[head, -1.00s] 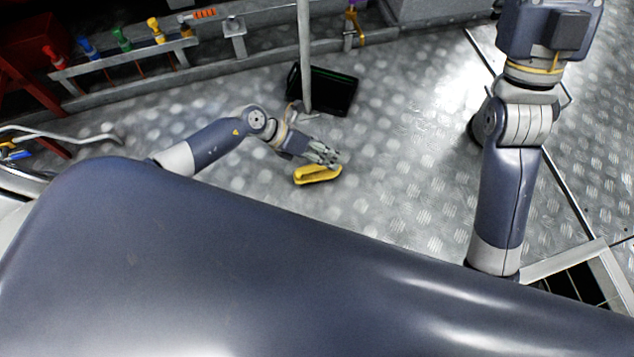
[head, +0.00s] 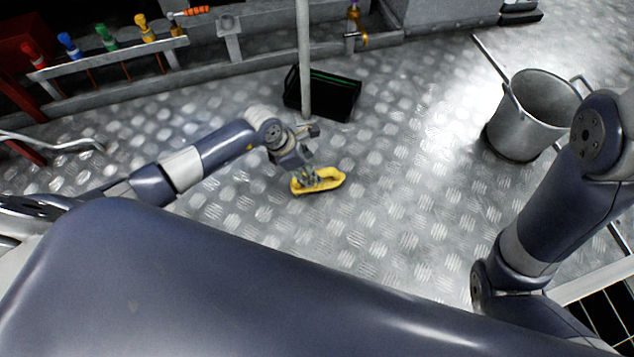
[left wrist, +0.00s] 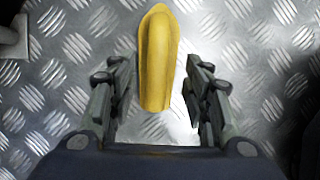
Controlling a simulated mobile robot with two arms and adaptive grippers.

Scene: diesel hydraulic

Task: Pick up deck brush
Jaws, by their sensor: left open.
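The deck brush is a yellow, elongated piece (head: 328,181) lying on the metal floor near the middle of the head view. In the left wrist view its yellow body (left wrist: 158,60) points away from me, its near end between the finger tips. My left gripper (head: 308,178) is over the left part of the brush. In the left wrist view the left gripper (left wrist: 157,95) is open, with one finger on each side of the brush and a gap on both sides. My right arm comes in at the right of the head view, but its gripper is out of frame.
A black crate (head: 334,98) stands behind the brush beside a thin upright pole (head: 304,50). A metal bucket (head: 530,115) stands at the right, near my right arm. A rail with coloured handles (head: 110,58) runs along the back left. The floor around the brush is clear.

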